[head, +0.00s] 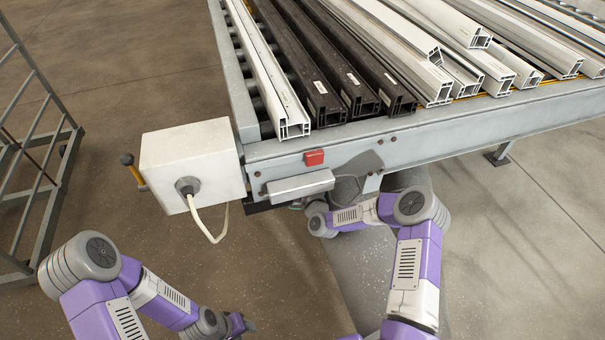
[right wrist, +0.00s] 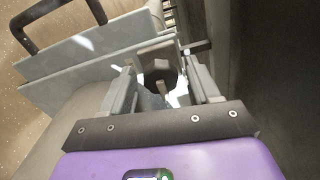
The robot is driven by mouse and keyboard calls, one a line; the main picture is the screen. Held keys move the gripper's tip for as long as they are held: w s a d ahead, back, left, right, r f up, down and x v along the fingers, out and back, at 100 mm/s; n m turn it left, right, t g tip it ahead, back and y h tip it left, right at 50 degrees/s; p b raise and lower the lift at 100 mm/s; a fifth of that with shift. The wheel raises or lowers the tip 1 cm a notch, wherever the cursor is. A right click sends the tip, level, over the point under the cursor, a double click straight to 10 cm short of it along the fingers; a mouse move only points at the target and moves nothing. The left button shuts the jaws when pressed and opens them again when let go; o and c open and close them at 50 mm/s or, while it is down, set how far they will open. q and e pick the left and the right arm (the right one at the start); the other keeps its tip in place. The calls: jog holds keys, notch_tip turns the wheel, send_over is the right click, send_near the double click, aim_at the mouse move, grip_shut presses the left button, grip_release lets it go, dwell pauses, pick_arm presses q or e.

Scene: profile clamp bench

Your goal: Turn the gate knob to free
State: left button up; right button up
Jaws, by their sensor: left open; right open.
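A dark, faceted knob (right wrist: 160,71), which looks like the gate knob, shows in the right wrist view with a small tan mark on its near side. My right gripper (right wrist: 163,80) is open, with one finger on each side of the knob; I cannot tell whether they touch it. In the head view the knob is hidden, and my right arm reaches in under the bench's front edge. My left gripper (head: 240,325) is low in the head view, away from the bench, and open.
The bench (head: 460,133) carries white and black profiles (head: 345,85). On its front are a red button (head: 314,157) and a grey metal box (head: 300,186). A white box (head: 192,163) with a cable and a black-tipped lever (head: 128,160) are at left. A rack (head: 45,170) stands farther left.

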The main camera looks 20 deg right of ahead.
jog(key=s+p, duration=0.2)
jog(key=s, duration=0.5)
jog(key=shift+s+d, duration=0.15)
jog(key=shift+s, duration=0.15)
jog(key=s+a+f+n+g+y+p, duration=0.2)
jog(key=s+a+f+n+g, duration=0.25)
jog(key=s, duration=0.25)
jog(key=s+a+f+n+g+y+p, duration=0.2)
jog(key=s+a+f+n+g+p, duration=0.1)
jog(key=s+a+n+g, duration=0.25)
jog(key=s+n+g+p, duration=0.2)
jog(key=s+n+g, duration=0.4)
jog(key=s, duration=1.2)
jog(key=shift+d+f+g, duration=0.35)
jog(key=shift+f+g, duration=0.05)
jog(key=shift+g, duration=0.3)
jog(key=shift+s, duration=0.2)
jog(key=shift+c, duration=0.2)
